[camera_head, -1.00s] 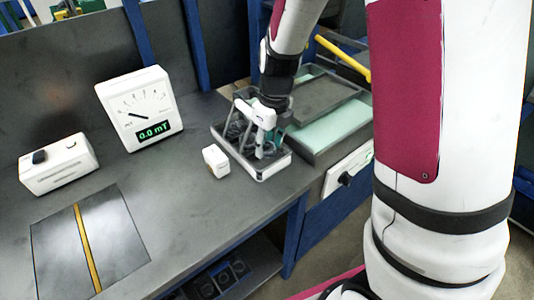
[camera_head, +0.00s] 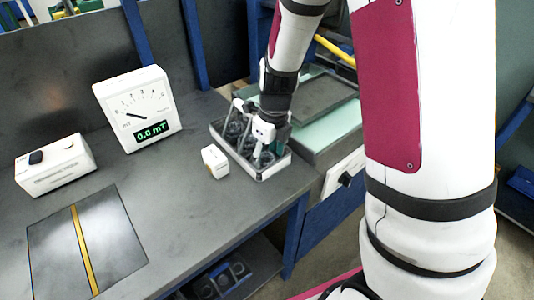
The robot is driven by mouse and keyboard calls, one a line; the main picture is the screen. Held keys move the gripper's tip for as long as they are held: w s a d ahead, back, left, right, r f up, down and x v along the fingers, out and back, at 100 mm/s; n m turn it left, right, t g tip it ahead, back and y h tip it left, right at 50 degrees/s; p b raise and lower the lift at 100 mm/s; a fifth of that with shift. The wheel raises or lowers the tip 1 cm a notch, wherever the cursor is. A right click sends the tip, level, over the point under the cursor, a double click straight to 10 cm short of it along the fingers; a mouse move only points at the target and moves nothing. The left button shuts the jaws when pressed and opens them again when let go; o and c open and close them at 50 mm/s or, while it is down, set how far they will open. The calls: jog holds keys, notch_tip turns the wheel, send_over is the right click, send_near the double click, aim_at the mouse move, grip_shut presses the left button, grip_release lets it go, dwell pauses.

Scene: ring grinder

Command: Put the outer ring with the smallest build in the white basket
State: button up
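My gripper (camera_head: 259,140) points down over a metal-rimmed tray (camera_head: 272,172) on the bench. The tray holds several dark ring-like parts (camera_head: 234,128), partly hidden by my gripper and too small to compare in size. My gripper's fingers are low among the parts at the tray's right side. I cannot tell whether they are open or shut, or whether they touch a ring. I cannot make out a white basket in this view.
A small white block (camera_head: 215,161) stands left of the tray. A white dial meter (camera_head: 139,108) reads 0.0 mT. A white box (camera_head: 55,164) and a dark plate with a yellow stripe (camera_head: 86,245) lie farther left. A pale green surface (camera_head: 325,127) is at right.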

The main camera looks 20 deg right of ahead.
jog(key=s+r+n+p, duration=0.1)
jog(key=s+r+n, duration=0.2)
jog(key=r, duration=0.6)
jog(key=s+r+n+p, duration=0.1)
jog(key=s+r+n, duration=0.2)
jog(key=r, duration=0.5)
jog(key=s+r+n+t, duration=0.1)
jog(key=s+r+n, duration=0.2)
jog(key=s+n, duration=0.6)
jog(key=s+r+n+t, duration=0.1)
jog(key=s+r+n, duration=0.2)
jog(key=s+n, duration=0.7)
jog(key=n, duration=0.5)
jog(key=shift+d+t+h, duration=0.15)
jog(key=shift+t+h, duration=0.15)
jog(key=shift+s+r, duration=0.1)
jog(key=shift+r, duration=0.05)
jog(key=shift+r+p, duration=0.95)
jog(key=shift+r, duration=0.1)
